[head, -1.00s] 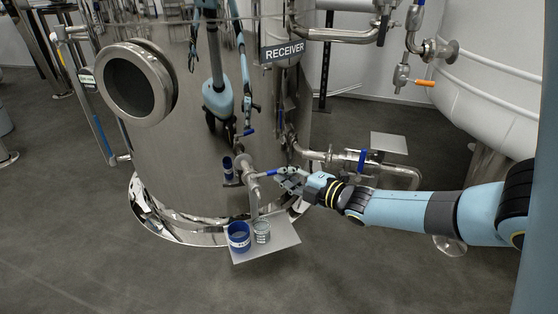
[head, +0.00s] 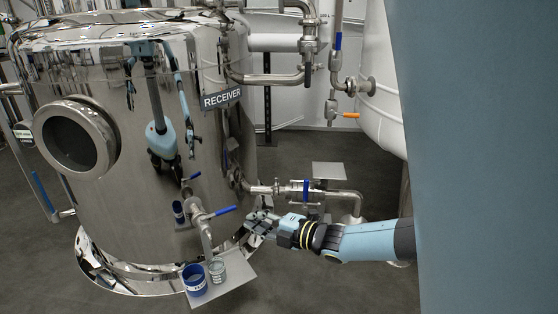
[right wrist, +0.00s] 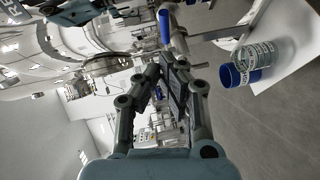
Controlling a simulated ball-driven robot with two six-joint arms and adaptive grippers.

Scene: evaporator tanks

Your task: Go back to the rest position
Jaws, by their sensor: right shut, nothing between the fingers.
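My right gripper (head: 258,224) is shut and empty, in front of the receiver tank (head: 150,215). It is to the right of the sampling valve with the blue lever (head: 226,210), apart from it as far as I can tell. The right wrist view shows its closed fingers (right wrist: 172,82). My right arm reaches in from the right. The left gripper is not in view, apart from a mirrored image of my body in the tank's shiny wall.
A small shelf (head: 240,278) below the valve holds a blue cup (head: 195,281) and a clear beaker (head: 217,272). A pipe with another blue-handled valve (head: 306,194) runs behind my right gripper. A white tank (head: 388,110) stands behind. Grey floor is open in front.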

